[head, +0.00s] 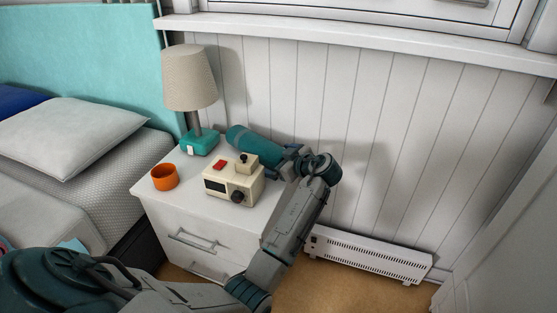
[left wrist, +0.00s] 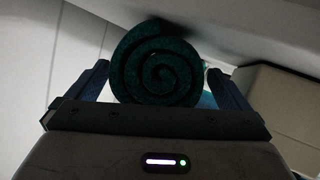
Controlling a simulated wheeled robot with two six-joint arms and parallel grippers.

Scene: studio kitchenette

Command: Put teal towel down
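The teal towel (head: 252,145) is a tight roll over the back of the white nightstand (head: 150,190), behind the cream radio (head: 232,184) and right of the lamp. The roll is low over the top; I cannot tell whether it rests on it. My left gripper (head: 288,156) is at the roll's right end. My right gripper is not in view.
An orange cup (head: 165,178) stands at the nightstand's front left. A lamp (head: 190,80) with a teal base stands at the back left. The panelled wall is close behind the nightstand. A white heater (head: 368,256) stands on the floor to the right. The bed is left.

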